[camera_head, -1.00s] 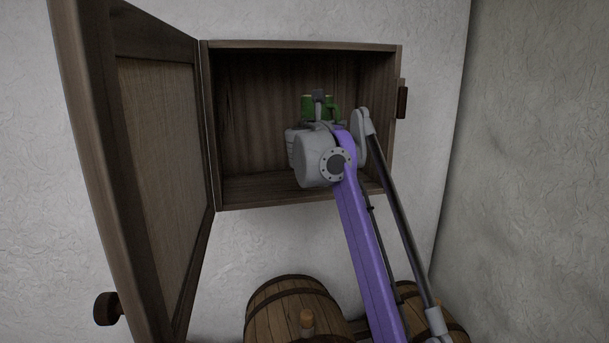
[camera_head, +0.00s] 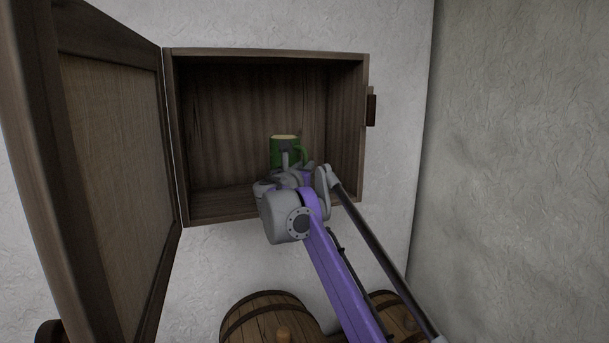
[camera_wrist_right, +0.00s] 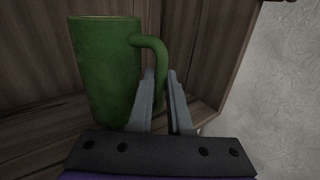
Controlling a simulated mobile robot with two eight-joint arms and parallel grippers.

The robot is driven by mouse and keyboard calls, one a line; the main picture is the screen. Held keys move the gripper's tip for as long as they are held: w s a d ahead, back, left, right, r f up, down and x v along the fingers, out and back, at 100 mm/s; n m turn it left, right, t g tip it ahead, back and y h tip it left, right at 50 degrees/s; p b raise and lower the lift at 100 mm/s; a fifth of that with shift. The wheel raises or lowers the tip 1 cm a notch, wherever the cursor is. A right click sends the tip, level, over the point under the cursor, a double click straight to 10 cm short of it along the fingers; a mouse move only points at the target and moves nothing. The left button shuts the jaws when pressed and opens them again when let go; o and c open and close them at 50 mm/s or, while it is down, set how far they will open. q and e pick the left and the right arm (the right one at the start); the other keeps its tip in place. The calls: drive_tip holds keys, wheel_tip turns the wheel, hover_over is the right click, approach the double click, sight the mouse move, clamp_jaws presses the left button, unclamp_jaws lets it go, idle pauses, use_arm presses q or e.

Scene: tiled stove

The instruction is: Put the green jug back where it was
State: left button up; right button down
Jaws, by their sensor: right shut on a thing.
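The green jug (camera_head: 276,150) is upright inside the wooden wall cabinet (camera_head: 230,110), right of its middle. My right gripper (camera_head: 286,158) reaches in from the front and is shut on the jug's handle. In the right wrist view the jug (camera_wrist_right: 106,65) is at the left, with its handle running down toward the fingers (camera_wrist_right: 160,78). The jug's base is hidden by the gripper, so I cannot tell whether it touches the cabinet floor. My left gripper is not in view.
The cabinet door (camera_head: 112,130) stands wide open on the left. A latch block (camera_head: 371,108) is on the cabinet's right side. Barrels (camera_head: 262,318) lie below, and a bare wall (camera_head: 510,150) is at the right. The cabinet's left part is empty.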

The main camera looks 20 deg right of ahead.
drive_tip(key=shift+f, duration=0.7)
drive_tip(key=shift+s+r, duration=0.2)
drive_tip(key=shift+w+f, duration=0.15)
drive_tip(key=shift+f, duration=0.05)
drive_tip(key=c, duration=1.2)
unclamp_jaws()
drive_tip(key=shift+w+f, duration=0.1)
drive_tip(key=o, duration=0.4)
drive_tip(key=shift+c, duration=0.2)
